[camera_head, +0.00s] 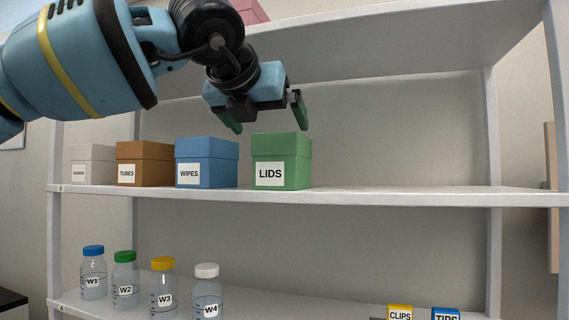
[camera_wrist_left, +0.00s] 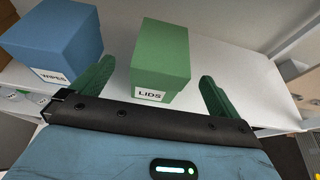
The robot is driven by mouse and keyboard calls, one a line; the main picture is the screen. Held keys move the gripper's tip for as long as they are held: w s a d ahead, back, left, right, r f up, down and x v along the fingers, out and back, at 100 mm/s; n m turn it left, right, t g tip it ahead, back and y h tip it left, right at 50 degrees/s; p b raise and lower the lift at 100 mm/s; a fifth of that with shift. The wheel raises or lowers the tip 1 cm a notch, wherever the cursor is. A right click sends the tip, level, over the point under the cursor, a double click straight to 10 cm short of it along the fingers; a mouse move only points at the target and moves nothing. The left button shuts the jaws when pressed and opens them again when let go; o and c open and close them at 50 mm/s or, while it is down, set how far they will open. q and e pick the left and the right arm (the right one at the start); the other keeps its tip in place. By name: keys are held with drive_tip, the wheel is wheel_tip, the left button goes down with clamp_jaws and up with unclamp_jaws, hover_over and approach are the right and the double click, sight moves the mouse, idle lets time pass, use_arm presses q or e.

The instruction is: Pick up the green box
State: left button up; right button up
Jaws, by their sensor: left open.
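The green box (camera_head: 282,160), labelled LIDS, stands upright on the middle shelf (camera_head: 420,196) at the right end of a row of boxes. My left gripper (camera_head: 268,122) is open and empty, with its green fingers above the green box in the head view. In the left wrist view, the green box (camera_wrist_left: 160,62) shows between the two open fingers (camera_wrist_left: 158,85), beyond the gripper's dark edge. I cannot tell whether the fingers reach down beside the box. My right gripper is not in view.
A blue WIPES box (camera_head: 207,162) stands just left of the green box, then a brown TUBES box (camera_head: 143,162) and a pale box (camera_head: 93,164). The shelf right of the green box is clear. An upper shelf (camera_head: 390,35) hangs above; bottles (camera_head: 163,286) stand below.

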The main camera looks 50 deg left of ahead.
use_arm(q)
drive_tip(key=shift+w+a+f, duration=0.2)
drive_tip(key=shift+w+a, duration=0.05)
drive_tip(key=shift+w, duration=0.15)
drive_tip(key=shift+x, duration=0.8)
drive_tip(key=x, duration=0.1)
drive_tip(key=p+x, duration=0.1)
drive_tip(key=x, duration=0.2)
drive_tip(key=shift+w+r+p, duration=0.25)
drive_tip(key=shift+w+p, duration=0.15)
drive_tip(key=shift+w, duration=0.05)
drive_tip(key=shift+w+a+f, duration=0.1)
drive_tip(key=shift+w+a, duration=0.05)
drive_tip(key=shift+w, duration=0.05)
drive_tip(key=c, duration=1.1)
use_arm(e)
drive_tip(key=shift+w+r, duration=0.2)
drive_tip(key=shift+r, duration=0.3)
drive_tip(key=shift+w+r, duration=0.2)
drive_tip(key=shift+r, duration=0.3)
use_arm(q)
drive_tip(key=shift+r, duration=0.2)
